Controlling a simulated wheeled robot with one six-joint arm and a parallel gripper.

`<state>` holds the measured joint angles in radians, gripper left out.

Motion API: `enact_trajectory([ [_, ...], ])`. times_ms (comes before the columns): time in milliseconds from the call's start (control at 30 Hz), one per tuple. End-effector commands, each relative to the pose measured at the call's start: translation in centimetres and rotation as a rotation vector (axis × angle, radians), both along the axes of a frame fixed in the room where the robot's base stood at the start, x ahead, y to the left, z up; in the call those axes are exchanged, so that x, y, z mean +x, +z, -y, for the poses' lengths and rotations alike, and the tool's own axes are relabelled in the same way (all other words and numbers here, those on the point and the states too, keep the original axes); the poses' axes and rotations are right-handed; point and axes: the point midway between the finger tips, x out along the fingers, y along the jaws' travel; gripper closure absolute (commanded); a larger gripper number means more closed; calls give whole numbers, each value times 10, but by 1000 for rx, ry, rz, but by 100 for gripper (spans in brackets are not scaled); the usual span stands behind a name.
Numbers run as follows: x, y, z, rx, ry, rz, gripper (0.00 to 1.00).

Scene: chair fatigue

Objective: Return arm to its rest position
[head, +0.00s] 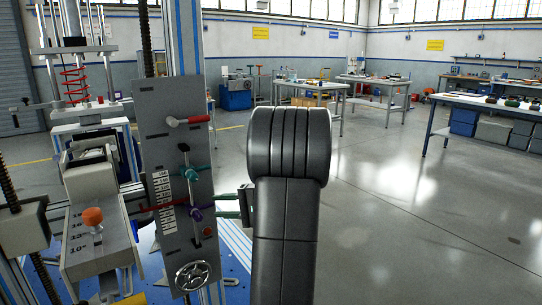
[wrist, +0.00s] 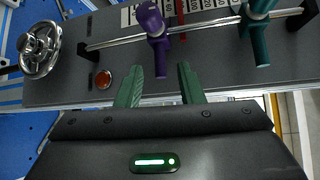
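My gripper (wrist: 160,68) has two green fingers, spread apart with nothing clamped between them. In the wrist view the lower end of a purple lever (wrist: 155,32) shows in line with the gap between the fingertips; the fingers do not close on it. In the head view my gripper (head: 229,205) points left toward a grey upright panel (head: 165,130), just right of the purple lever (head: 196,214). My dark arm stands upright in the middle of the head view and hides part of the gripper.
The panel carries a teal lever (head: 190,173), a red-tipped lever (head: 190,121), a red button (wrist: 104,79) and a handwheel (head: 192,276). An orange knob (head: 93,217) sits on a machine at left. The floor at right is open, with workbenches (head: 487,101) farther back.

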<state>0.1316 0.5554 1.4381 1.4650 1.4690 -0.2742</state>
Motion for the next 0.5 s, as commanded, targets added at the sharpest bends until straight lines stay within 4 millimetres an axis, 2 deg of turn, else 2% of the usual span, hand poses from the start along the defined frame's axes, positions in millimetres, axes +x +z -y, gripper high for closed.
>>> enact_trajectory([
  [100,3,-4,-20,0,3,-1,66],
  [233,6,-6,-35,0,1,0,66],
  [500,7,-13,-36,0,0,0,66],
])
